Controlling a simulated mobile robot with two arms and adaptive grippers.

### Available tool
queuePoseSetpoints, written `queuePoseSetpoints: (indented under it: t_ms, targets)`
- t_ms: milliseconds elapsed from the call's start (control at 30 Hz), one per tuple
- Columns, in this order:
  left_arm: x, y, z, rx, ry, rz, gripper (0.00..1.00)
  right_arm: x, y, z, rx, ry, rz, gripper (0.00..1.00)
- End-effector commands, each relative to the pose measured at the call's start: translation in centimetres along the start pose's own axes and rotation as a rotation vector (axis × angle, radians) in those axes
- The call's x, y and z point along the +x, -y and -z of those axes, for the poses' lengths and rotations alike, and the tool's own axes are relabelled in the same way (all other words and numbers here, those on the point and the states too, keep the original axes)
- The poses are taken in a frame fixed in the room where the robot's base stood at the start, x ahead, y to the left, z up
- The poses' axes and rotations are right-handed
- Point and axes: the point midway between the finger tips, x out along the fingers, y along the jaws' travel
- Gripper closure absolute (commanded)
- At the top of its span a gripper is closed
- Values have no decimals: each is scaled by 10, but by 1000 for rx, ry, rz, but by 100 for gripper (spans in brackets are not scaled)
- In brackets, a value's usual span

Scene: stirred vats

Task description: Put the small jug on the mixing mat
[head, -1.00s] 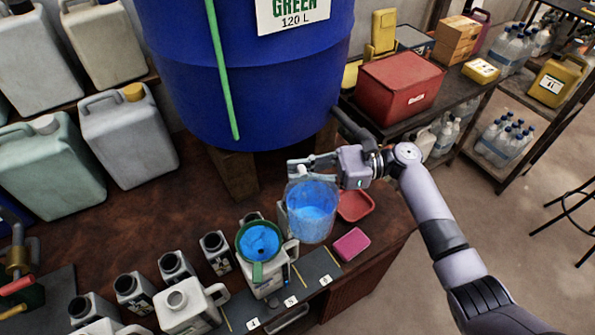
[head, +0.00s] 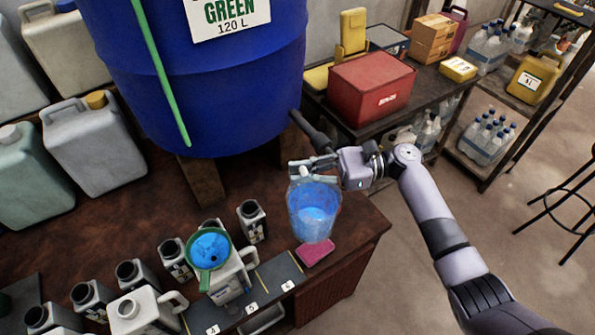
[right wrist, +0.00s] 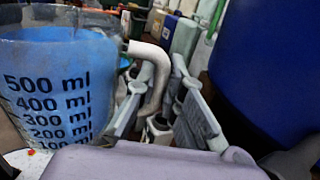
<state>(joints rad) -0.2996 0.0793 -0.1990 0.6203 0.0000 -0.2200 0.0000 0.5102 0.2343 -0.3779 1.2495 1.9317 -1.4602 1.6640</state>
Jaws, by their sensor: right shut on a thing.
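The small jug (head: 314,210) is a clear measuring cup with blue liquid in it. It is upright in the head view, above the right end of the brown workbench. In the right wrist view the jug (right wrist: 55,85) shows its millilitre marks and a pale curved handle. My right gripper (head: 305,168) is shut on the jug at its handle. I cannot tell for sure which surface is the mixing mat; a dark grey strip (head: 277,271) with yellow lines and number labels lies at the bench's front edge. My left gripper is not in view.
A green funnel (head: 210,250) with blue liquid sits on a white canister left of the jug. Several small grey bottles stand farther left. A pink sponge (head: 315,252) lies just below the jug in the picture. The big blue vat (head: 200,90) rises behind.

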Motion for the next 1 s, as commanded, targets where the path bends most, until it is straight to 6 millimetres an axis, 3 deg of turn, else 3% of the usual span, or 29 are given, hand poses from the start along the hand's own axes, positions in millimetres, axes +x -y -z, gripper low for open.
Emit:
queuePoseSetpoints:
  t_ms: [267, 700, 1000]
  targets:
    - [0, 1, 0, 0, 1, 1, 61, -32, 2, 13, 1, -1, 34, 100]
    - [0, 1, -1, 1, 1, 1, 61, -124, 1, 38, 3, -3, 130, 100]
    - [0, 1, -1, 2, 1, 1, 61, -175, -3, 45, 2, -1, 181, 100]
